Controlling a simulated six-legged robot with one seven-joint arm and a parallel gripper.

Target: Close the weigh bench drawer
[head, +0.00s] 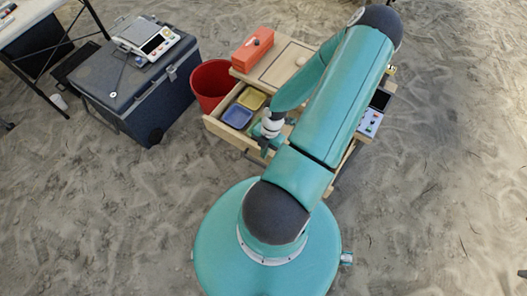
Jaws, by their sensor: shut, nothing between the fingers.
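The wooden weigh bench (300,50) stands in the upper middle, partly hidden behind my arm. Its drawer (215,124) is pulled out toward the lower left. A blue tray (237,116) and a yellow tray (252,98) lie inside, and a green one shows partly beside my gripper. My gripper (265,150) is shut and empty, at the drawer's right part as seen from above. I cannot tell whether it touches the drawer. My arm hides the right side of the bench.
A red bucket (210,82) stands close beside the drawer's left side. A red box (253,48) sits on the bench top. A dark cooler (125,90) with a scale (150,38) on it stands at left. Sandy ground to the right is clear.

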